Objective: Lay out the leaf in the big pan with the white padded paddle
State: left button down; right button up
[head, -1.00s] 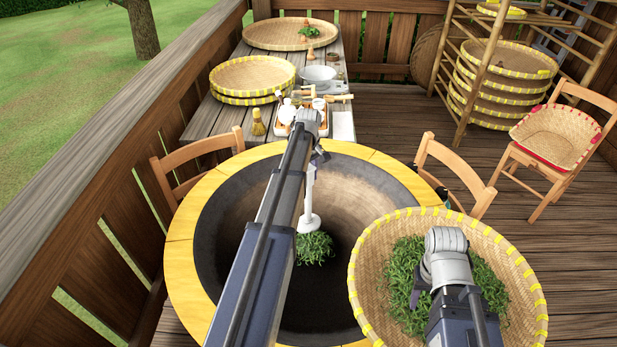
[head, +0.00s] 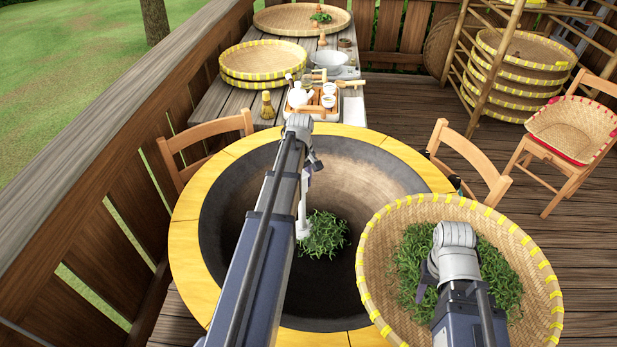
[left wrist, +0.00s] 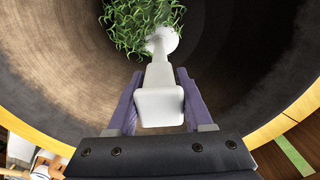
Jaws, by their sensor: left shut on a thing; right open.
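The big pan (head: 385,185) is a dark round bowl with a yellow rim. A heap of green leaf (head: 324,236) lies on its bottom; it also shows at the top of the left wrist view (left wrist: 140,25). My left gripper (left wrist: 158,100) is shut on the handle of the white paddle (left wrist: 161,75). The paddle hangs steeply down into the pan, its round pad (head: 303,230) at the left side of the leaf heap. Whether the pad touches the pan is unclear. My right gripper (head: 425,280) is open over the leaf in the basket, its fingers mostly hidden by the arm.
A woven basket (head: 535,262) with more leaf stands right of the pan. Wooden chairs (head: 205,135) flank the pan's far side. A table behind holds a tea tray (head: 325,112), a bowl and flat baskets (head: 262,62). A wooden railing runs along the left.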

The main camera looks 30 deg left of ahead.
pick_arm(q)
jog(key=s+d, duration=0.6)
jog(key=s, duration=0.1)
jog(key=w+d, duration=0.1)
jog(key=w, duration=1.7)
jog(key=s+d, duration=0.4)
jog(key=d, duration=0.2)
jog(key=s, duration=0.4)
notch_tip(320, 180, up, 22)
jog(key=p, duration=2.1)
jog(key=shift+s+a+f+p, duration=0.15)
jog(key=shift+a+p, duration=0.15)
jog(key=shift+a, duration=0.05)
pick_arm(e)
notch_tip(320, 180, up, 22)
jog(key=shift+f, duration=0.2)
